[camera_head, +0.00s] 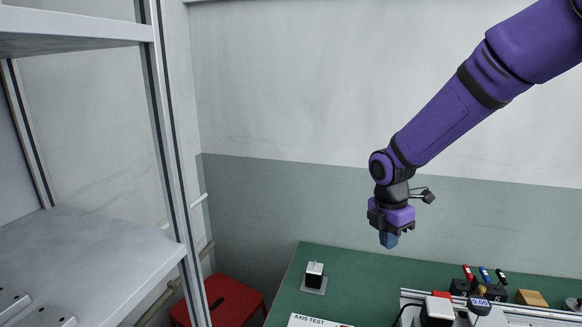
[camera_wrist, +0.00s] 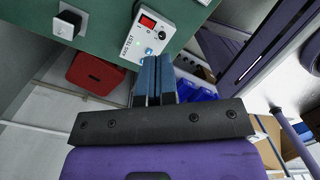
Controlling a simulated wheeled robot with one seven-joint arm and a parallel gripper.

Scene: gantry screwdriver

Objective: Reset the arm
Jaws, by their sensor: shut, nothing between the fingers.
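My purple arm reaches in from the upper right in the head view. My gripper (camera_head: 389,241) points down above the green table, with its blue fingers together. In the wrist view the two blue fingers of my gripper (camera_wrist: 155,62) lie side by side, with nothing seen between them. The fingertips are clear of the table and touch nothing that I can see.
The green table (camera_head: 352,270) holds a small black-and-white block (camera_head: 314,274), an axis test panel (camera_head: 315,321), a white gantry device (camera_head: 437,311), several screwdrivers and a wooden block (camera_head: 531,298). A red stool (camera_head: 228,298) stands left. A grey shelf frame (camera_head: 172,150) rises further left.

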